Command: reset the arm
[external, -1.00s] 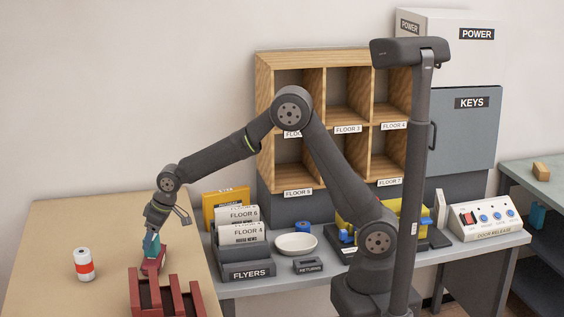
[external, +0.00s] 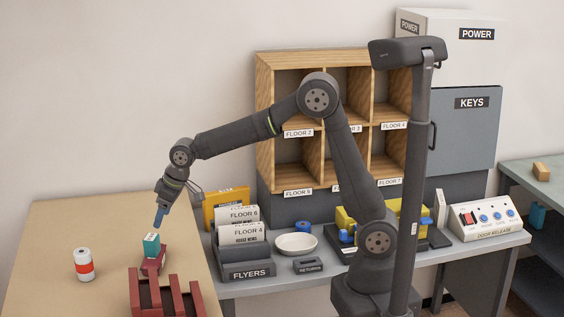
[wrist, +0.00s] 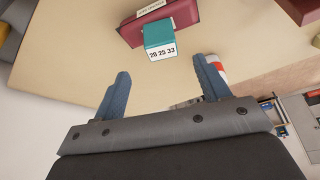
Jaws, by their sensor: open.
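My gripper (external: 161,215) is open and empty above the wooden table (external: 60,225) at the left. In the wrist view my gripper (wrist: 160,88) shows its two blue fingers apart with nothing between them. A teal block (external: 151,245) with a white numbered label sits on a dark red stand (external: 152,265), a little below my fingertips. The teal block (wrist: 158,40) lies ahead of the fingers in the wrist view, apart from them, and its label reads "28 25 33".
A white and red can (external: 84,264) stands left of the stand. A dark red slotted rack (external: 165,298) is at the front. The grey desk (external: 290,285) holds a flyers holder (external: 250,272) and a white bowl (external: 296,244). Wooden pigeonholes (external: 300,115) stand behind my arm.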

